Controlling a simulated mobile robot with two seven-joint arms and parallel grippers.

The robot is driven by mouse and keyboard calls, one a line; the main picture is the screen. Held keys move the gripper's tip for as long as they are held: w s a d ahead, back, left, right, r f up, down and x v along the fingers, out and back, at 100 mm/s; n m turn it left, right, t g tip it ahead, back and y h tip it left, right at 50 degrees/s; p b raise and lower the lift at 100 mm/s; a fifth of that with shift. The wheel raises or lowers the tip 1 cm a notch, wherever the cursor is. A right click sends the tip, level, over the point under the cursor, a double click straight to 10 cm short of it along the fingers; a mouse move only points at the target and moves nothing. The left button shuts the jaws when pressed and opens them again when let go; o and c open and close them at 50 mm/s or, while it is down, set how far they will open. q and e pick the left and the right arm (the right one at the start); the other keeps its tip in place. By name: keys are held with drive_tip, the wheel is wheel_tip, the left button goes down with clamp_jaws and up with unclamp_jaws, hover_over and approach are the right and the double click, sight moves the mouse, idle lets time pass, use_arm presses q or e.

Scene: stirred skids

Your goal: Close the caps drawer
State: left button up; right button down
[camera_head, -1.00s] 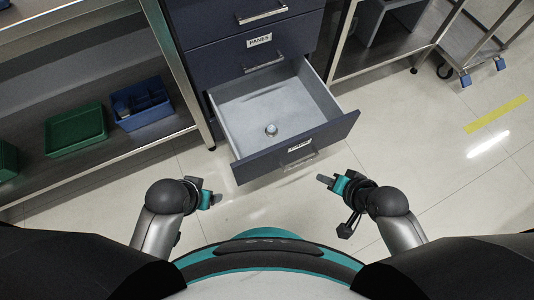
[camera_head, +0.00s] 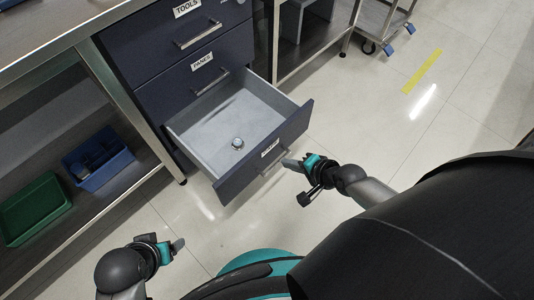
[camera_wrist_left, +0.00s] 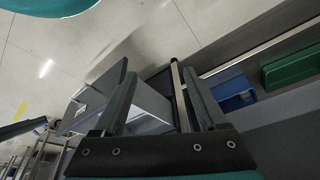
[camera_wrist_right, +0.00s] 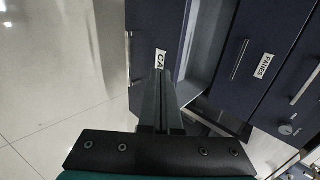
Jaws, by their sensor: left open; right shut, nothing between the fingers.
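The caps drawer (camera_head: 262,157) is the lowest one in view of a dark blue cabinet and stands pulled out, with a small round metallic object (camera_head: 238,143) inside. Its front label shows partly in the right wrist view (camera_wrist_right: 161,64). My right gripper (camera_head: 288,163) is shut and empty, close to the drawer front near the handle; I cannot tell whether it touches. My left gripper (camera_head: 180,243) is open and empty, low in front of the drawer and apart from it. The open drawer also shows between its fingers in the left wrist view (camera_wrist_left: 148,108).
The panes drawer (camera_head: 200,75) and tools drawer (camera_head: 185,35) above are shut. A metal shelf on the left holds a blue bin (camera_head: 98,160) and a green tray (camera_head: 35,208). A wheeled cart (camera_head: 380,25) stands at the back right. Floor right of the drawer is free.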

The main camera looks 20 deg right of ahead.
sight(260, 151)
use_arm(q)
drive_tip(key=w+d+r+t+h+b, duration=0.2)
drive_tip(key=w+d+r+t+b, duration=0.2)
drive_tip(key=r+b, duration=0.1)
drive_tip(key=shift+w+d+r+m+t, duration=0.2)
drive_tip(key=shift+d+r+m+t, duration=0.15)
drive_tip(key=shift+r+t, duration=0.1)
use_arm(e)
drive_tip(key=shift+w+a+f, duration=0.55)
drive_tip(key=shift+w+f, duration=0.15)
drive_tip(key=shift+w, duration=0.6)
drive_tip(key=shift+w+a+f, duration=0.55)
drive_tip(key=shift+w+f, duration=0.1)
drive_tip(key=shift+w, duration=0.65)
drive_tip(key=shift+w+a+f, duration=0.55)
drive_tip(key=shift+w+f, duration=0.15)
drive_tip(key=shift+w, duration=0.6)
use_arm(q)
drive_tip(key=shift+a, duration=0.15)
use_arm(e)
drive_tip(key=shift+a, duration=0.1)
